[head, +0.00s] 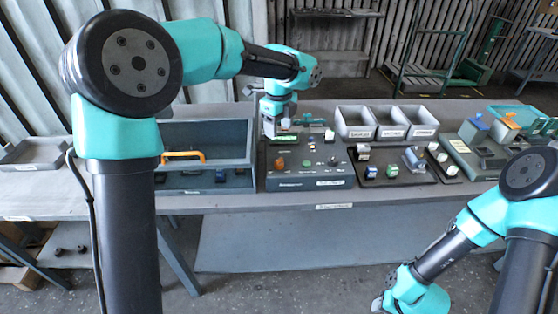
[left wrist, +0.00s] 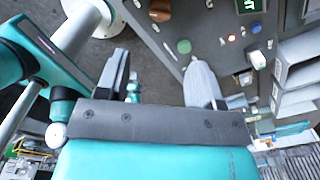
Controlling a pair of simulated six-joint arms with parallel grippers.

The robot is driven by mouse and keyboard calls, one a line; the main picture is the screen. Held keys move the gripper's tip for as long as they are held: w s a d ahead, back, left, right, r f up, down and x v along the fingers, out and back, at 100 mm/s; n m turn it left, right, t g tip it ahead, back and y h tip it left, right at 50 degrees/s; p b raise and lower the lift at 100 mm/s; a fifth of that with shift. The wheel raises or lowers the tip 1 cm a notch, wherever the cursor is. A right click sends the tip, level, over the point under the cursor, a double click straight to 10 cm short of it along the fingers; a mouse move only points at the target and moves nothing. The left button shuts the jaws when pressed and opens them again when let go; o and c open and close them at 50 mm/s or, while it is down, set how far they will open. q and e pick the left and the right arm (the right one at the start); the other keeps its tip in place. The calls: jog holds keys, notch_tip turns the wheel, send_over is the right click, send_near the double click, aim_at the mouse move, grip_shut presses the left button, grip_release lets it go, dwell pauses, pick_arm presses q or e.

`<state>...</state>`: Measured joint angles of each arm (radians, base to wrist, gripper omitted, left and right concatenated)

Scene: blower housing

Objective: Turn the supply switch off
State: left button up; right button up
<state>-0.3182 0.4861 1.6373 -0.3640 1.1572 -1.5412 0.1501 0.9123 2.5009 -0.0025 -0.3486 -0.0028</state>
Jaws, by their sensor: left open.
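The grey control panel (head: 310,183) stands on the bench at centre. It carries an orange knob (head: 280,163), a green button (head: 306,163), a dark knob (head: 333,161) and small switches. The labels are too small to read, so I cannot tell which is the supply switch. My left gripper (head: 270,132) is above the panel's back left part.
A blue-grey open box (head: 207,180) with an orange handle (head: 184,156) stands left of the panel. Several grey bins (head: 390,132) stand behind, and a dark fixture plate (head: 395,178) lies to the right. A green-grey unit (head: 485,155) is further right.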

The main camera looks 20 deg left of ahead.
aim_at(279, 159)
pick_arm(q)
notch_tip(279, 159, down, 13)
jog(key=shift+f, duration=0.2)
dwell(0.3)
jog(key=c, duration=0.9)
